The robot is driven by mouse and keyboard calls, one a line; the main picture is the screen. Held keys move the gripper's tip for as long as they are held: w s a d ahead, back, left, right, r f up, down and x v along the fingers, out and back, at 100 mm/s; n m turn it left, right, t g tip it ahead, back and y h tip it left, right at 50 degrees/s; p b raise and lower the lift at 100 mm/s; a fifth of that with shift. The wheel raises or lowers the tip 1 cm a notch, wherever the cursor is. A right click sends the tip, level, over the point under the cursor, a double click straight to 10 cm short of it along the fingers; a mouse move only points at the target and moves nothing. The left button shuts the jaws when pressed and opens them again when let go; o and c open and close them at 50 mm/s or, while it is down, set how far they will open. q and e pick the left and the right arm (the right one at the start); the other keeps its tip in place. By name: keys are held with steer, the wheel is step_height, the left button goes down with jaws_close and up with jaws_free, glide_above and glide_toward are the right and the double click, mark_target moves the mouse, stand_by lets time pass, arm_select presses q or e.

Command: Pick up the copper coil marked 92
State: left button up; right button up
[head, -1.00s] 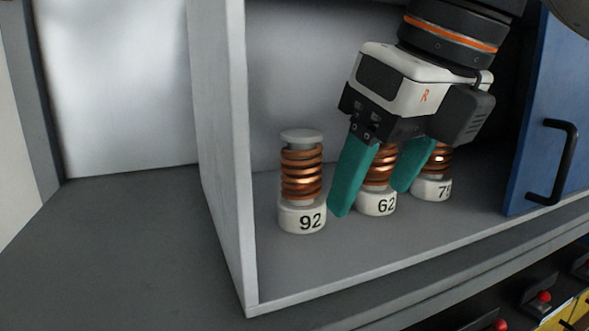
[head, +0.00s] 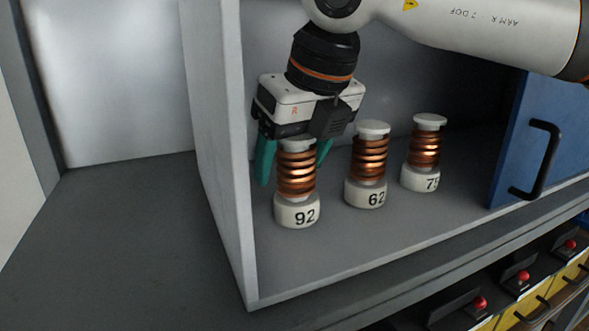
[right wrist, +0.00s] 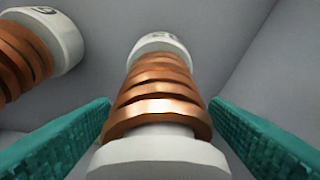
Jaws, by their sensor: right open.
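The copper coil marked 92 (head: 297,179) stands upright on its white numbered base at the left end of the cabinet shelf. My right gripper (head: 294,160) is open and points down at this coil, with one teal finger on each side of its upper part. The far finger is partly hidden behind the coil in the head view. My left gripper is not in view.
Coil 62 (head: 369,163) and a coil whose label begins with 7 (head: 425,152) stand to the right. The cabinet's side wall (head: 222,150) is close on the left. A blue door (head: 530,140) with a black handle bounds the right. Red buttons (head: 480,303) sit below the shelf.

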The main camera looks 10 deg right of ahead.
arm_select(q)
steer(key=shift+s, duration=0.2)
arm_select(e)
steer(key=shift+s+d, duration=0.1)
steer(key=shift+d, duration=0.05)
steer(key=c, duration=0.4)
steer(key=shift+r, duration=0.1)
steer(key=c, duration=1)
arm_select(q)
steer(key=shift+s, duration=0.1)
arm_select(e)
steer(key=shift+o, duration=0.2)
